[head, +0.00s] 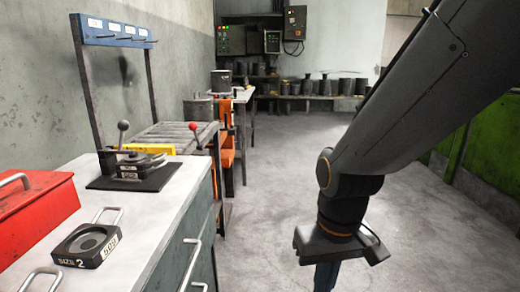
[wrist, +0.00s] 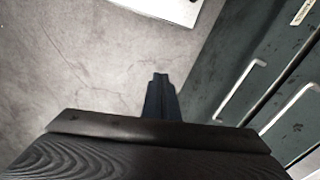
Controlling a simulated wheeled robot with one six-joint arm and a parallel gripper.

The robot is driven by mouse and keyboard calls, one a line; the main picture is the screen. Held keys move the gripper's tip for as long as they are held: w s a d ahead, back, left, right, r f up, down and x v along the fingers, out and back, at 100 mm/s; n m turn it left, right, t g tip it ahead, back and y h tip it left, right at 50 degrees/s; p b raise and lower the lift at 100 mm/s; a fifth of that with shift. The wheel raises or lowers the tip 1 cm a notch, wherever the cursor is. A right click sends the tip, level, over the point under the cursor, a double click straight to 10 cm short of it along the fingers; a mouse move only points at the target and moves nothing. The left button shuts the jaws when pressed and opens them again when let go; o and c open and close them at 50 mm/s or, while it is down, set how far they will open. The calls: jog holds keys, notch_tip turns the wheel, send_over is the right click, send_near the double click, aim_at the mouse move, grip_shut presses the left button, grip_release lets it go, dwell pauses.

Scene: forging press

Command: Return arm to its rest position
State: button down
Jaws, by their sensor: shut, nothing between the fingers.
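My arm (head: 400,100) reaches down from the upper right in the head view. My gripper (head: 326,278) hangs at its end over the bare floor, to the right of the workbench, and is cut off by the lower picture edge. In the wrist view my gripper (wrist: 160,80) points away over the grey floor, its blue-black fingers together and empty. Nothing touches it.
The white-topped workbench (head: 150,215) stands at left with a red toolbox (head: 35,215), a "SIZE 2" die (head: 88,244) and a lever fixture (head: 135,168). Its cabinet drawers (wrist: 265,80) show in the wrist view. Green machinery (head: 490,140) stands at right. The middle floor is clear.

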jog(key=s+d+r+m+p, duration=0.2)
jog(key=d+r+p, duration=0.5)
jog(key=r+p, duration=0.2)
jog(key=shift+d+h+p, duration=0.2)
jog(key=shift+h+p, duration=0.1)
jog(key=shift+p, duration=0.4)
